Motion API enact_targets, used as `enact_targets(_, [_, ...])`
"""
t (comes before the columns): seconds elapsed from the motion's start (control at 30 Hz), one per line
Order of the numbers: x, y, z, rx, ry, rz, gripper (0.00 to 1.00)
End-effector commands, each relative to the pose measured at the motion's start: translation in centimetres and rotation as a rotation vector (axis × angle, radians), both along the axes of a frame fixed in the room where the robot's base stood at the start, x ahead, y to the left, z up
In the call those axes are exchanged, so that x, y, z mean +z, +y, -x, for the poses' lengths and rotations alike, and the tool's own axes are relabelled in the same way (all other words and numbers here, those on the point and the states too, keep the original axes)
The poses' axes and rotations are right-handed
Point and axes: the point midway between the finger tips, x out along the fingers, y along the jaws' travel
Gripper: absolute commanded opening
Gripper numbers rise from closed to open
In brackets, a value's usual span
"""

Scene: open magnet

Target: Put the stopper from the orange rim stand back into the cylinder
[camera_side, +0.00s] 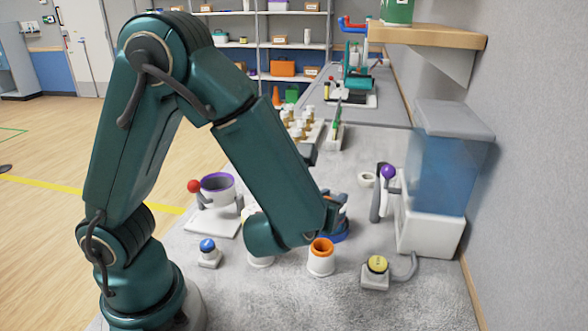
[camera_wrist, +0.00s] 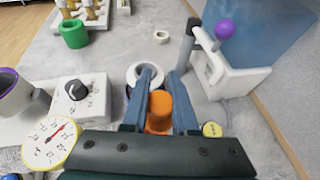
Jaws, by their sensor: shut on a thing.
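A white ring-shaped mouth with a dark inside, seemingly the cylinder (camera_wrist: 133,72), is just beyond the fingertips and partly covered by the left finger. The orange rim stand (camera_side: 321,256) is white, upright and open at the top, in front of the gripper. I cannot tell whether the stopper touches the cylinder.
A yellow button (camera_side: 377,265) is right of the stand, a blue button (camera_side: 208,248) to the left. A purple-knobbed lever (camera_side: 388,172) and blue tank (camera_side: 440,160) stand at right. A purple-rimmed cup (camera_side: 217,188) is at left. A small white ring (camera_wrist: 161,36) lies beyond the cylinder.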

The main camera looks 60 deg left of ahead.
Motion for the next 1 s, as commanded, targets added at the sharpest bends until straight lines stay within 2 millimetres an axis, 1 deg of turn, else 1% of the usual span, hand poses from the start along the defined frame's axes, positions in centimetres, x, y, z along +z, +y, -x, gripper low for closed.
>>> enact_targets(0.03, [0.7,0.0,0.0,0.001,-0.006,0.006,0.0])
enact_targets(0.2, [2.4,0.0,0.0,0.001,-0.004,0.003,0.0])
enact_targets(0.33, [2.9,-0.1,0.0,-0.009,-0.001,0.001,0.0])
enact_targets(0.4, [3.0,-0.4,-0.2,-0.036,-0.001,0.002,0.0])
enact_targets(0.47, [3.3,0.3,-0.5,-0.022,-0.002,0.004,0.0])
enact_targets(0.57, [3.8,2.0,-0.9,0.02,-0.004,0.005,0.0])
enact_targets(0.67, [4.5,4.7,-1.2,0.09,-0.006,0.006,0.0])
enact_targets(0.77, [5.4,8.0,-1.3,0.175,-0.009,0.006,0.0])
enact_targets(0.8, [5.8,9.3,-1.1,0.211,-0.008,0.006,0.0])
enact_targets(0.9, [6.6,12.3,-0.6,0.294,-0.008,0.005,0.0])
enact_targets(1.0, [7.2,14.6,0.1,0.363,-0.007,0.006,0.0])
